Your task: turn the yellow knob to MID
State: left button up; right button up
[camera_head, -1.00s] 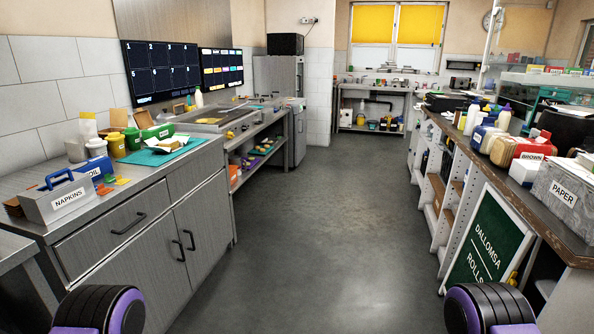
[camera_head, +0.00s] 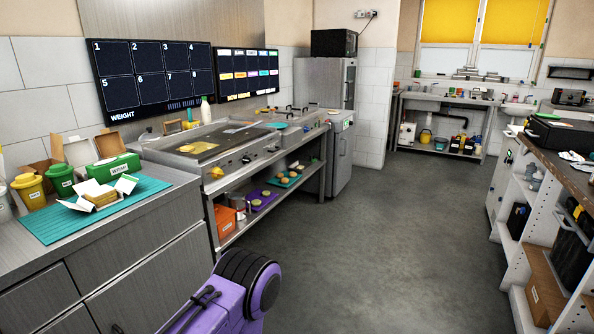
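The yellow knob (camera_head: 216,172) is at the left end of the front panel of the steel griddle (camera_head: 163,157). It is too small in view to read its setting or any MID mark. Darker knobs sit farther right along the same panel. Neither of my grippers is in view. A purple and black link of one of my arms shows at the bottom middle, well short of the griddle and apart from the knob.
A steel counter (camera_head: 120,228) with a teal mat (camera_head: 95,208), yellow and green tubs and boxes stands at the left, before the griddle. A shelf under the griddle holds an orange bin (camera_head: 224,220) and trays. The floor (camera_head: 360,235) is clear. White shelving (camera_head: 512,225) stands right.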

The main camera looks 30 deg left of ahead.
aim_at(217, 173)
jog(key=u, duration=0.45)
jog(key=i, duration=1.35)
jog(key=u, duration=0.75)
